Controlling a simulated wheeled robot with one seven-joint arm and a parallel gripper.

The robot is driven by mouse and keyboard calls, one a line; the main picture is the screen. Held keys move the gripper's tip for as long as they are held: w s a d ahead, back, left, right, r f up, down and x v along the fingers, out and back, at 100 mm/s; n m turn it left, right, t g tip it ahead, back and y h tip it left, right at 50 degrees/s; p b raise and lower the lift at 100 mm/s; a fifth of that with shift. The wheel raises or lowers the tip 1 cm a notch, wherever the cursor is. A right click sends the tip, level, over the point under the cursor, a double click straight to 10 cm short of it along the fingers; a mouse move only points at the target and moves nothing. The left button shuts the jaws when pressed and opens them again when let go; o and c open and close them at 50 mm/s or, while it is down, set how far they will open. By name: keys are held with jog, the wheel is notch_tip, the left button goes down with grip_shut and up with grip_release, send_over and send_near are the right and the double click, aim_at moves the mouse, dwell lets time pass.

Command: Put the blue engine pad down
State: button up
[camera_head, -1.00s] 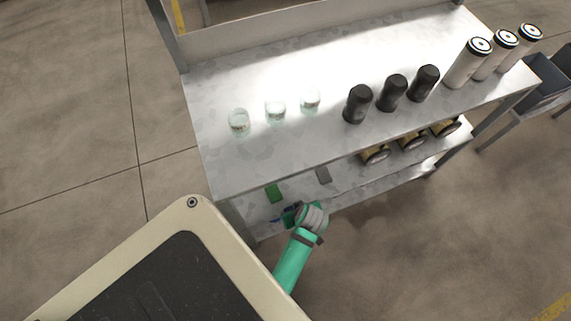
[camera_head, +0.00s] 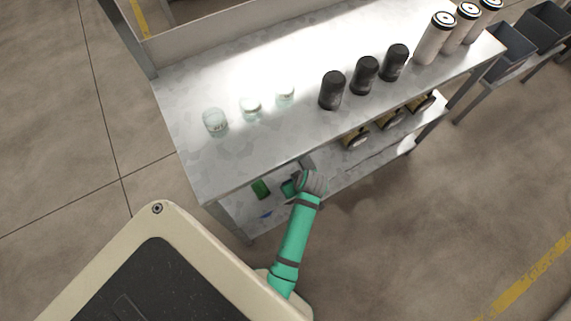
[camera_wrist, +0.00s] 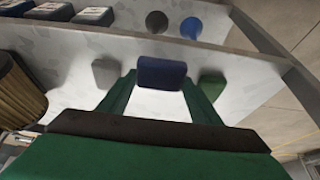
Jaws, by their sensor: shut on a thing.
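The blue engine pad (camera_wrist: 161,73) is held between the green fingertips of my gripper (camera_wrist: 160,80) in the wrist view. It lies between a grey pad (camera_wrist: 105,72) on the left and a green pad (camera_wrist: 211,85) on the right, with gaps to both. I cannot tell whether it touches the shelf surface below. In the head view my gripper (camera_head: 290,187) reaches in at the lower shelf (camera_head: 340,180), just right of the green pad (camera_head: 260,188). The held pad is not clearly visible there.
The upper tabletop (camera_head: 230,165) overhangs the lower shelf close to my gripper. On top stand clear glass jars (camera_head: 250,110), black bottles (camera_head: 364,75) and white canisters (camera_head: 435,38). Gold-coloured cylinders (camera_head: 388,119) lie along the lower shelf to the right. A blue disc (camera_wrist: 191,27) shows in the wrist view.

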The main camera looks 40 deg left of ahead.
jog(key=a, duration=0.2)
jog(key=w+a, duration=0.1)
jog(key=a, duration=0.2)
jog(key=shift+w+a, duration=0.1)
jog(key=shift+w, duration=0.1)
jog(key=shift+w+a+f, duration=0.1)
jog(key=shift+w+f, duration=0.05)
jog(key=shift+f, duration=0.75)
jog(key=shift+w+a+f, duration=0.1)
jog(key=shift+w+f, duration=0.05)
jog(key=shift+f, duration=0.7)
jog(key=shift+f, duration=0.15)
jog(key=o, duration=1)
jog(key=shift+c, duration=0.2)
jog(key=shift+a, duration=0.1)
